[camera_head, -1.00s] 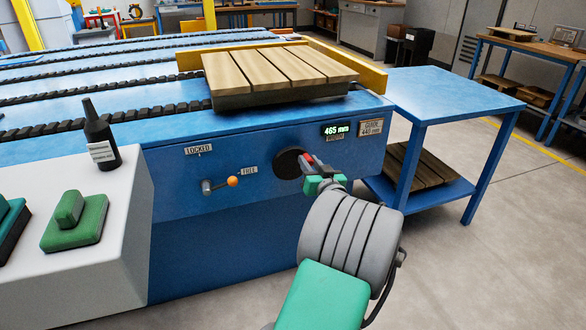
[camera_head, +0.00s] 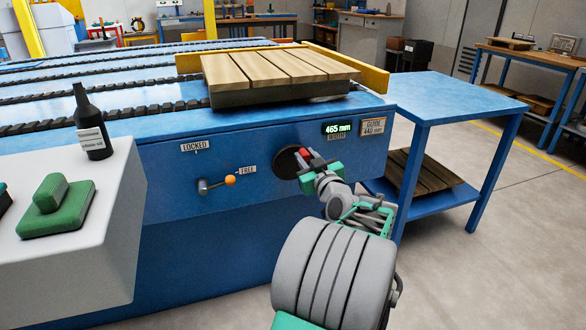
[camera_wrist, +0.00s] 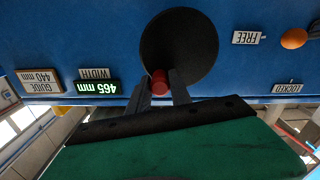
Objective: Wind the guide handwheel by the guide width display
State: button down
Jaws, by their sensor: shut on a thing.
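The guide width display (camera_head: 337,129) glows green and reads 465 mm, right of the wheel. A plate beside it (camera_head: 373,127) reads GUIDE 440 mm.
An orange-tipped lever (camera_head: 230,180) sits left of the wheel, between the LOCKED (camera_head: 195,146) and FREE (camera_head: 247,170) labels, its tip nearer FREE. A wooden pallet (camera_head: 275,75) lies on top by the yellow guide (camera_head: 350,68). A blue table (camera_head: 455,95) stands to the right.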

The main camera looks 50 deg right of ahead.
aim_at(286, 152)
jog(key=shift+w+a+f+n+b, duration=0.1)
jog(key=shift+a+f+n+b, duration=0.05)
jog(key=shift+f+n+b, duration=0.15)
jog(key=shift+w+a+r+n, duration=0.1)
jog(key=shift+a+r+n, duration=0.15)
jog(key=shift+r+n, duration=0.35)
jog(key=shift+a+f+n, duration=0.1)
jog(key=shift+n, duration=0.5)
jog(key=shift+w, duration=0.1)
jog(key=n, duration=0.1)
jog(key=a+n, duration=0.1)
jog(key=shift+w+r+n, duration=0.2)
jog(key=shift+w+n, duration=0.1)
jog(key=shift+n, duration=0.1)
jog(key=n, duration=0.1)
jog(key=a+n, duration=0.1)
jog(key=n, duration=0.1)
jog(key=shift+w+a+n, duration=0.1)
jog(key=shift+w+n, duration=0.2)
jog(key=shift+w, duration=0.05)
jog(key=n, duration=0.2)
jog(key=a+n, duration=0.1)
jog(key=shift+w+f, duration=0.15)
jog(key=shift+w, duration=0.1)
